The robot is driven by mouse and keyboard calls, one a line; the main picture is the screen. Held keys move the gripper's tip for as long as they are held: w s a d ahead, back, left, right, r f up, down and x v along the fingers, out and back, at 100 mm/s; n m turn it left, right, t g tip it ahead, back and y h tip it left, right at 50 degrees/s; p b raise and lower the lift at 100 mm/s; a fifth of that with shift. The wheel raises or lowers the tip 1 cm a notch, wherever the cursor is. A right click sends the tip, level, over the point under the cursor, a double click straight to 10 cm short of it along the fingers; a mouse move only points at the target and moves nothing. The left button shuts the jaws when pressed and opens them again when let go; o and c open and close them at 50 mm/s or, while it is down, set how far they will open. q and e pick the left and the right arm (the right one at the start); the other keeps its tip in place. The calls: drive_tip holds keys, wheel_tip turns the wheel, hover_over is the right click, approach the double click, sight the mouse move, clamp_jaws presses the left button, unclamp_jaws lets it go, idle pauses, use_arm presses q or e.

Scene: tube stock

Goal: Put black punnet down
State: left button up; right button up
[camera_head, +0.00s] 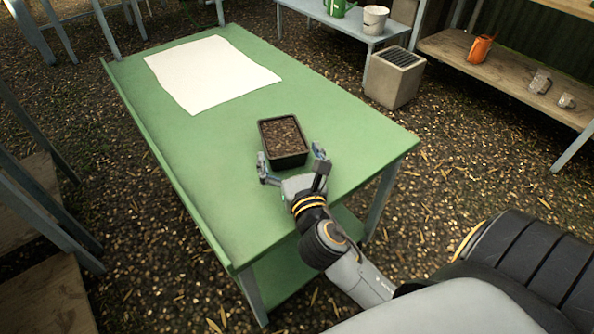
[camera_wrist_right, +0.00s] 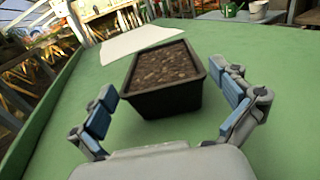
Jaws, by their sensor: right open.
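The black punnet (camera_head: 284,141), filled with brown soil, stands upright on the green table (camera_head: 330,118) towards its near right end. My right gripper (camera_head: 291,163) is at the punnet's near end with its fingers spread. In the right wrist view the punnet (camera_wrist_right: 163,82) sits on the table top just ahead of the open right gripper (camera_wrist_right: 168,108), with the blue-padded fingers apart on either side. Gaps show between the pads and the punnet's walls. My left gripper does not show in either view.
A white sheet (camera_head: 210,72) lies flat on the table's far left part. Bare green table surrounds the punnet. A grey box (camera_head: 394,77) stands on the ground beyond the table.

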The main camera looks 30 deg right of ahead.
drive_tip(key=v, duration=0.8)
drive_tip(key=shift+r, duration=0.1)
